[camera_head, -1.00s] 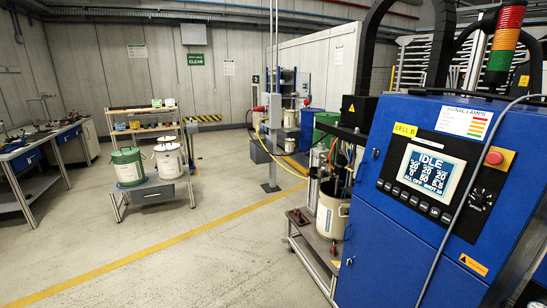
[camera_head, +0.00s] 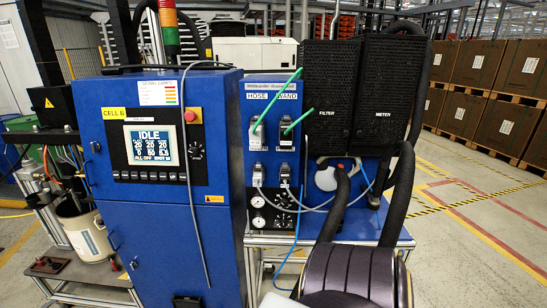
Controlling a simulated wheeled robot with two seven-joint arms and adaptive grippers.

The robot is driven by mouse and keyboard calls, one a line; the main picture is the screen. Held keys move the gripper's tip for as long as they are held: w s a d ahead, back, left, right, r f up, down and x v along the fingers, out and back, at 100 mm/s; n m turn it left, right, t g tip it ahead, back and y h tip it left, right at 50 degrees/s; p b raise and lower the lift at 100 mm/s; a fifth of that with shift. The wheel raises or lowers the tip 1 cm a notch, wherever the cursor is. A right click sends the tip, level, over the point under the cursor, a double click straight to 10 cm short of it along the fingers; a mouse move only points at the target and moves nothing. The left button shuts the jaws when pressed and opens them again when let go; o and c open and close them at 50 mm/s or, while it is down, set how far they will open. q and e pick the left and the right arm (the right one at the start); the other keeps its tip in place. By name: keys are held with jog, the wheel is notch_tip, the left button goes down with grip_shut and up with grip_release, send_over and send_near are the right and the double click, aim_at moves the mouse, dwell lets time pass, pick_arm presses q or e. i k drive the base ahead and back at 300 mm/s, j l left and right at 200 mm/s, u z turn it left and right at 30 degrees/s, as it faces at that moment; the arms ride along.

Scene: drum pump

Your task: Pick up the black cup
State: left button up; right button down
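I see no black cup in the head view. Neither of my grippers is in view. A cream drum (camera_head: 90,236) stands at the left on a low bench beside the blue cabinet. A dark striped rounded body (camera_head: 352,275) fills the bottom right of the middle, with thick black hoses by it; I cannot tell exactly what it is.
Stacked brown boxes (camera_head: 483,75) stand right; floor (camera_head: 480,220) is free there.

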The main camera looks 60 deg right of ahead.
aim_at(340, 227)
jog(key=z, duration=2.75)
